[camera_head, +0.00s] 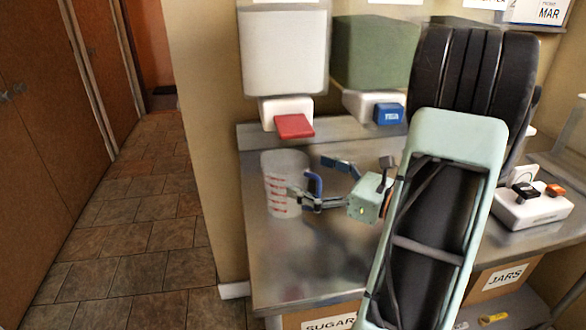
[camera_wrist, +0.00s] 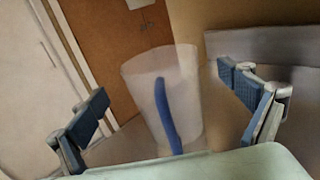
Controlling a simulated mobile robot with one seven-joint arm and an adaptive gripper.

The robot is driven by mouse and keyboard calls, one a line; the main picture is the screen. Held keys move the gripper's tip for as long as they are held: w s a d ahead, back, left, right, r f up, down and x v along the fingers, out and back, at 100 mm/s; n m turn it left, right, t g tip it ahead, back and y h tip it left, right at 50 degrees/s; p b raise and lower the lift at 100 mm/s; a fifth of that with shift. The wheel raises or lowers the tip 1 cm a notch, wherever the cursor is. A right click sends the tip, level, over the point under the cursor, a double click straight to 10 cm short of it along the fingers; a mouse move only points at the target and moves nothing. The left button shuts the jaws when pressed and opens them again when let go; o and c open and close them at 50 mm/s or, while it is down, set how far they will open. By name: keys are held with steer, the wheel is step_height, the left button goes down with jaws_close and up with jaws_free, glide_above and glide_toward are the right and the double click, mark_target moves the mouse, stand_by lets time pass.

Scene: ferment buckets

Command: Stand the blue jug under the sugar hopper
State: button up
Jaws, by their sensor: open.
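The blue jug is a clear beaker (camera_head: 280,192) with red marks and a blue handle (camera_head: 315,184). It stands upright on the metal counter, below and slightly in front of a white hopper (camera_head: 284,52) with a red lever (camera_head: 294,126). The hopper labels are cut off, so I cannot read which one is sugar. My gripper (camera_head: 318,180) is open at the jug's handle side. In the wrist view the jug (camera_wrist: 185,92) is ahead, with its blue handle (camera_wrist: 165,112) between the spread fingers. I cannot tell whether a finger touches it.
A green hopper (camera_head: 375,52) with a blue lever (camera_head: 389,113) is to the right. A white device (camera_head: 532,207) with black and orange parts stands at the right. The metal counter (camera_head: 290,262) is clear in front. Boxes labelled SUGAR (camera_head: 328,324) and JARS (camera_head: 503,280) are below.

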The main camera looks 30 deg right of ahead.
steer(key=v, duration=0.6)
steer(key=shift+s+d, duration=0.1)
steer(key=shift+s, duration=0.15)
